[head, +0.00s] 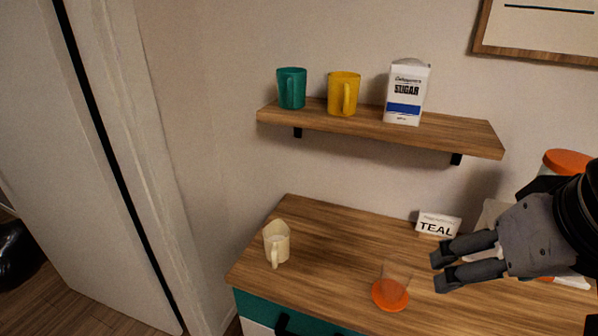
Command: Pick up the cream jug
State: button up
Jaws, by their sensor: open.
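The cream jug (277,243) stands upright on the wooden cabinet top (335,255), near its left end. Its handle faces the front. My gripper (438,271) is at the right of the head view, above the cabinet top. Its two fingers point left and are apart, with nothing between them. The gripper is well to the right of the jug and not touching it.
A clear cup with an orange base (390,293) stands between the jug and my gripper. A TEAL sign (437,224) stands at the back. A wall shelf (380,128) above holds a teal mug (291,88), a yellow mug (342,93) and a sugar carton (407,92).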

aim_at(275, 235)
jog(key=i+j+u, duration=0.15)
jog(key=u, duration=0.3)
jog(key=i+j+u, duration=0.2)
jog(key=u, duration=0.25)
jog(key=j, duration=0.1)
